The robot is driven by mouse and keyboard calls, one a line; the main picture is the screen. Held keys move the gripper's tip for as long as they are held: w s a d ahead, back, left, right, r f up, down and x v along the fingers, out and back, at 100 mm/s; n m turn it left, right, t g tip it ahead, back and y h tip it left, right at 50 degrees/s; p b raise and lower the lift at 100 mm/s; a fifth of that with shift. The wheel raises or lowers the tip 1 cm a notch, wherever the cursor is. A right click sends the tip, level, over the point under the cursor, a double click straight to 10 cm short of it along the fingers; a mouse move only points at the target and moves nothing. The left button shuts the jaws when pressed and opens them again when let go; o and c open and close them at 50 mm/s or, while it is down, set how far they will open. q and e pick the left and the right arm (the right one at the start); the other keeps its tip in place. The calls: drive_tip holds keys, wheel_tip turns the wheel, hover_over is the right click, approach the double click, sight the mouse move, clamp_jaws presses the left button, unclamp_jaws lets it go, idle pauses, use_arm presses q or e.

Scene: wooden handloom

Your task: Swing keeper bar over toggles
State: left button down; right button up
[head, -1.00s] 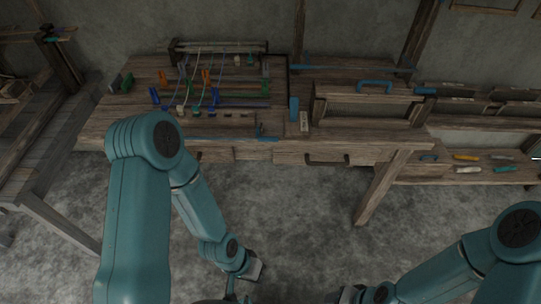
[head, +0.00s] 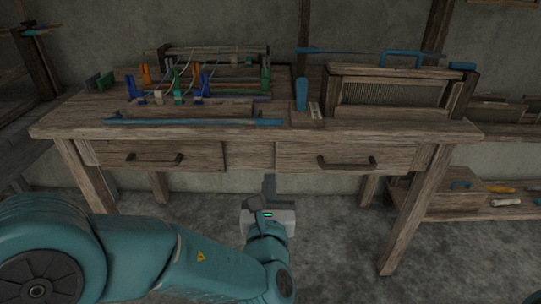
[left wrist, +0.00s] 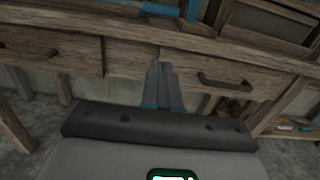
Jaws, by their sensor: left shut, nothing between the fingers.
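A long blue bar (head: 195,122), which looks like the keeper bar, lies along the front of the wooden bench top. Behind it stand several coloured upright pieces, likely the toggles: blue (head: 201,88), orange (head: 146,74) and green (head: 265,78). My left gripper (head: 269,182) is shut and empty, below and in front of the bench edge, well apart from the bar. In the left wrist view its closed fingers (left wrist: 161,70) point at the drawer fronts. A blue piece (left wrist: 172,9) shows at the top there. My right gripper is out of view.
The bench front (head: 250,133) has two drawers with dark handles (head: 346,163). A framed reed (head: 395,94) with a blue handle (head: 415,55) and an upright blue piece (head: 302,94) stand at the right. A low shelf (head: 470,205) holds small tools. The floor in front is open.

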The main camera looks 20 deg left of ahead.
use_arm(q)
drive_tip(key=shift+r, duration=0.15)
drive_tip(key=r+b+x, duration=0.1)
drive_tip(key=r+x, duration=0.1)
drive_tip(key=x, duration=1)
drive_tip(key=shift+w+r, duration=0.3)
drive_tip(key=shift+r, duration=0.05)
drive_tip(key=shift+a, duration=0.15)
